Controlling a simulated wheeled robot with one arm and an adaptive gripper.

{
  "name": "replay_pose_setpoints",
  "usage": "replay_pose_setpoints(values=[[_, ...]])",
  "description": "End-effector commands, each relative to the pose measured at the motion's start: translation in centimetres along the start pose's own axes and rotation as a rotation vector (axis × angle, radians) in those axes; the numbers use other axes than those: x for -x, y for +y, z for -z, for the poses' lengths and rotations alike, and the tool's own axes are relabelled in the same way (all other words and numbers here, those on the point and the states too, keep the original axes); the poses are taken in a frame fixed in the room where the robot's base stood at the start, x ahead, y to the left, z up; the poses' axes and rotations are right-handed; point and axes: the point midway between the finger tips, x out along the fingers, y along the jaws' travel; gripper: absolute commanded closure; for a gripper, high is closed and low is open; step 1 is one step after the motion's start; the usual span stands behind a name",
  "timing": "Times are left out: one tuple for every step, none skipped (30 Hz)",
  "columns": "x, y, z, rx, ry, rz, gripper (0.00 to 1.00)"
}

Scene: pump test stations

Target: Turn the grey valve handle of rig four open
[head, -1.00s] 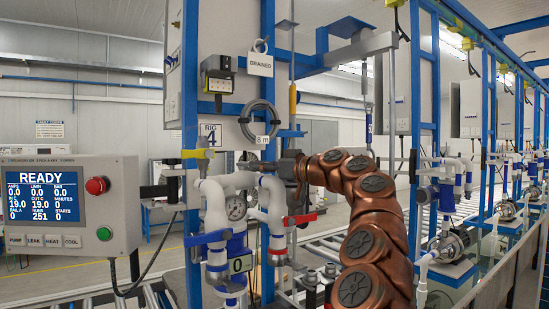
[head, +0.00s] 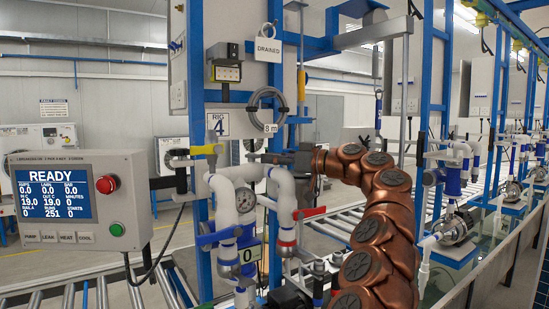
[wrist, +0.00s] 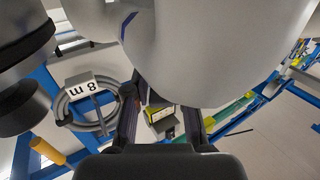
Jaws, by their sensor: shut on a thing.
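Rig four, marked by its number sign (head: 217,125), stands in the middle of the head view. My gripper (head: 270,158) reaches left from my copper arm to the top of the rig's white pipes (head: 236,174). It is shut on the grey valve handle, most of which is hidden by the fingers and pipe. In the wrist view my gripper (wrist: 160,100) shows two dark fingers running under a large white pipe (wrist: 205,50); what lies between their tips is covered. A yellow handle (head: 207,149), a red handle (head: 309,212) and a blue handle (head: 220,236) are apart from my gripper.
A control panel (head: 80,200) reading READY stands at the left. A hose coil (head: 268,105) and a DRAINED padlock tag (head: 268,48) hang above the gripper. A pressure gauge (head: 245,200) sits between the pipes. Blue frame posts (head: 424,110) and further rigs stand at the right.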

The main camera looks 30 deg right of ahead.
Motion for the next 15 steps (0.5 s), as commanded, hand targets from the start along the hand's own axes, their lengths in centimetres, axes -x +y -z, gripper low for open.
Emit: replay_pose_setpoints(values=[[0.06,0.09,0.11,0.0,0.003,-0.004,1.0],[0.07,0.09,0.12,0.0,0.003,-0.004,1.0],[0.07,0.09,0.12,0.0,0.003,-0.004,1.0],[0.07,0.09,0.12,0.0,0.003,-0.004,1.0],[0.07,0.09,0.12,0.0,0.003,-0.004,0.74],[0.08,0.09,0.12,0.0,0.003,-0.004,0.7],[0.08,0.09,0.11,0.0,0.002,-0.003,0.67],[0.07,0.09,0.1,0.0,0.002,-0.003,0.64],[0.07,0.07,0.1,0.0,0.002,-0.003,0.6],[0.07,0.06,0.09,0.0,0.002,-0.003,0.56],[0.06,0.06,0.08,0.0,0.002,-0.002,0.53],[0.05,0.05,0.08,0.0,0.002,-0.002,0.51],[0.05,0.05,0.07,0.0,0.001,-0.002,0.51],[0.04,0.04,0.06,0.0,0.001,-0.002,0.51],[0.04,0.03,0.06,0.0,0.001,-0.002,0.51]])
